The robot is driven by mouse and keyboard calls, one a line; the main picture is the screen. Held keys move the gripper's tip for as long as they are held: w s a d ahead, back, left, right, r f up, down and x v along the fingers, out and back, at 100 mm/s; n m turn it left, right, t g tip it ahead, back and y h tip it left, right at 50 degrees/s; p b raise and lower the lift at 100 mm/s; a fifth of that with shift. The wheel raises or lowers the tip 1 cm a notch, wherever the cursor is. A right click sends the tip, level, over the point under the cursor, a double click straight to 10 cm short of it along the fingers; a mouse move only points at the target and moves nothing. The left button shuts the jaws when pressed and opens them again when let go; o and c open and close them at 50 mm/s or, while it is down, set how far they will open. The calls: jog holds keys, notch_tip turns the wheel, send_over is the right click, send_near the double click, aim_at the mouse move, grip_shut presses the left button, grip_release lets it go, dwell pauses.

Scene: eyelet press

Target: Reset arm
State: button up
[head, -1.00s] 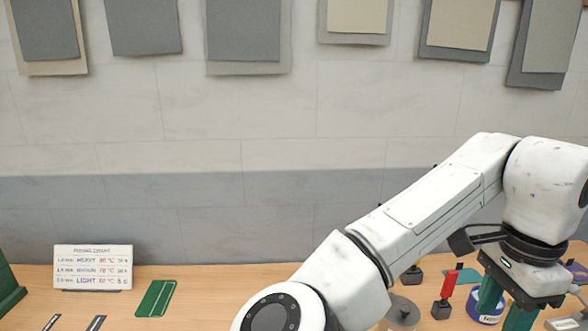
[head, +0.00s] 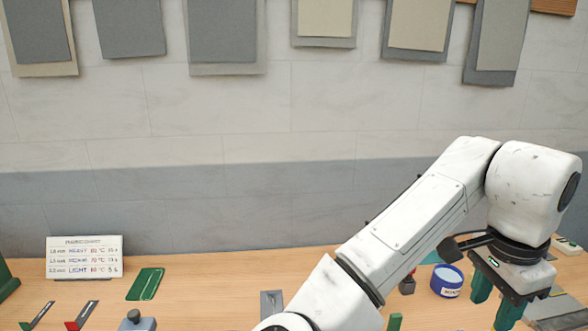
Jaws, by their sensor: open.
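My gripper (head: 497,304) is at the lower right of the head view, pointing down. Its two green fingers are apart and nothing shows between them. My white arm (head: 415,225) reaches across the right half of the view and hides part of the table behind it. The fingertips are close to the bottom edge, and whether they touch anything below cannot be told.
A blue-rimmed tub (head: 447,283) stands just left of my gripper. A settings card (head: 85,258) stands at the left, with a green plate (head: 146,284) beside it. Small tools lie along the front edge. The wooden table (head: 205,285) is bare in the middle.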

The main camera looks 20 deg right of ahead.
jog(key=w+d+f+n+t+h, duration=0.2)
jog(key=d+n+h, duration=0.3)
jog(key=d+h, duration=0.15)
jog(key=w+a+f+n+t+y, duration=0.1)
jog(key=w+a+f+n+t, duration=0.25)
jog(key=f+n, duration=0.5)
jog(key=s+a+f+n+g+y+b, duration=0.1)
jog(key=s+a+f+n+y, duration=0.35)
jog(key=a+f, duration=0.45)
jog(key=s+a+f+n+y, duration=0.3)
jog(key=s+a+f, duration=0.2)
jog(key=a+f, duration=0.5)
jog(key=s+d+f+g+b, duration=0.1)
jog(key=s+f+g+b, duration=0.1)
jog(key=s+f+b, duration=0.2)
jog(key=s+d+f+g+b, duration=0.1)
jog(key=s+f+b, duration=0.4)
jog(key=f, duration=0.5)
jog(key=shift+g+h, duration=0.3)
jog(key=shift+g, duration=0.05)
